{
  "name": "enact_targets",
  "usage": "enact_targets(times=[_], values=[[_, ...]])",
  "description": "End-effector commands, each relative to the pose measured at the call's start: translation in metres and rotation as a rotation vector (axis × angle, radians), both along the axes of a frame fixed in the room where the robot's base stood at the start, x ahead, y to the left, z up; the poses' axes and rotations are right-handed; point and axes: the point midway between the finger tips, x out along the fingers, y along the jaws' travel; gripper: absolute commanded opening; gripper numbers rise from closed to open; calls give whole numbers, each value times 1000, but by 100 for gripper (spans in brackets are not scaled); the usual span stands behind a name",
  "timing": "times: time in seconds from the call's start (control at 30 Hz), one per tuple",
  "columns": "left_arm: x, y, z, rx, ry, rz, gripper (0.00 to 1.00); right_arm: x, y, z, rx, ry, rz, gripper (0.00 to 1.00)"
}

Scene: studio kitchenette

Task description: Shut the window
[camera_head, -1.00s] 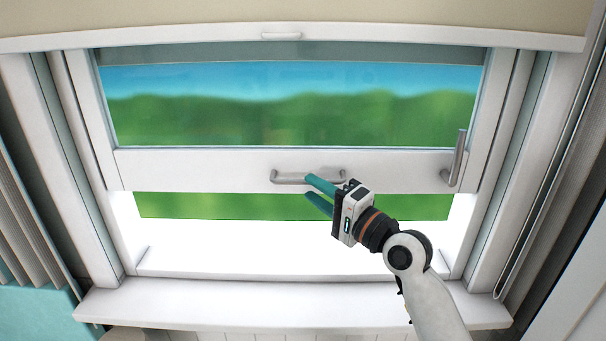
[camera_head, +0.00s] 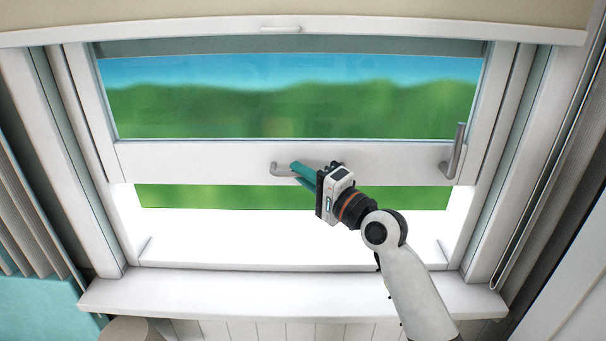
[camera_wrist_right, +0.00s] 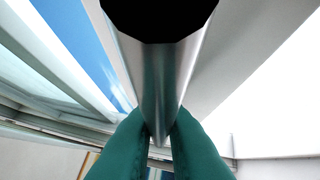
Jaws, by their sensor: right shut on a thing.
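The white window sash (camera_head: 220,161) is raised, with an open gap under its bottom rail showing green outside. A silver horizontal bar handle (camera_head: 279,169) is on the bottom rail, and its left end shows. My right gripper (camera_head: 299,174) has its teal fingers shut on this handle; the gripper body hides the rest of it. In the right wrist view the teal fingers (camera_wrist_right: 158,145) close around the metal bar (camera_wrist_right: 150,90). My left gripper is not in view.
A silver upright lever (camera_head: 456,150) is at the right end of the rail. The white sill (camera_head: 230,297) runs below the opening. A blind's head rail (camera_head: 180,34) spans the top, and pleated curtains (camera_head: 25,215) hang at the left. The sill is clear.

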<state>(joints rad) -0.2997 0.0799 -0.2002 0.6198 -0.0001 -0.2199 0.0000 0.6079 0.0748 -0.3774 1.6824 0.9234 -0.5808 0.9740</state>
Motion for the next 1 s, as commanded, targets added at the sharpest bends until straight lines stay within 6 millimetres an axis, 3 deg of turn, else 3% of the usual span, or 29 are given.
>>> enact_targets(times=[0.17, 0.37, 0.8, 1.0], values=[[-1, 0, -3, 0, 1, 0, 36, 0, 0, -5, -1, 2, 1, 0], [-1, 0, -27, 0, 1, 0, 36, 0, 0, -37, -4, 6, 0, 0], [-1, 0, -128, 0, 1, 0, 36, 0, 0, -171, -5, 10, 2, 0], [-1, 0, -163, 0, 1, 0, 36, -1, 1, -214, -5, 8, 3, 0]])
